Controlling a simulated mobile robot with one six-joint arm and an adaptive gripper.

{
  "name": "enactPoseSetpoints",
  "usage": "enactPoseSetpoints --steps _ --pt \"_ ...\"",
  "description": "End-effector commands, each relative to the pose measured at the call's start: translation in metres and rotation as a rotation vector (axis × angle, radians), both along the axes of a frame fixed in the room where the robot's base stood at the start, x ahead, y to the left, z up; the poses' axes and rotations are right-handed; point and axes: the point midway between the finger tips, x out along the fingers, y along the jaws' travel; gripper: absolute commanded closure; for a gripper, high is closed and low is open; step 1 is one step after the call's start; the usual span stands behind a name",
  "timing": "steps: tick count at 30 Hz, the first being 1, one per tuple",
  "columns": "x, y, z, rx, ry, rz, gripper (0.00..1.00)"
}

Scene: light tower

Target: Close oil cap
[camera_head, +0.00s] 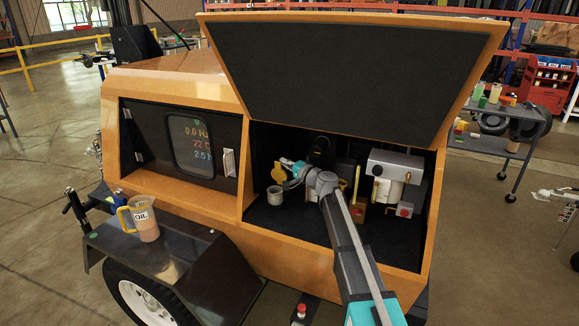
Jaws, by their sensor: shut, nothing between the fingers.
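The yellow oil cap (278,174) stands raised above the grey cylindrical oil filler (276,195) inside the open bay of the orange light tower. The filler's top is uncovered. My gripper (286,162) is in the bay at the end of my arm, close to the upper right side of the cap. It is shut with nothing held. Its fingers are small and dark here, and I cannot tell whether they touch the cap.
The raised lid (350,65) overhangs the bay. A grey engine part (395,165) and yellow pipes stand right of my wrist. A jug marked OIL (144,219) stands on the dark fender at left. The bay's front floor is bare.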

Motion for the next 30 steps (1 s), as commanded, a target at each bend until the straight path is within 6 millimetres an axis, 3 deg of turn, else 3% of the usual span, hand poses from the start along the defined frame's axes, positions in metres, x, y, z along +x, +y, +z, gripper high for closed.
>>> enactPoseSetpoints --steps 14,15,30 --pt "0.006 0.006 0.0 0.0 0.0 -0.002 1.0" --pt "0.005 0.014 0.001 0.0 0.0 0.001 1.0" --pt "0.006 -0.008 0.0 -0.014 -0.039 -0.017 1.0"
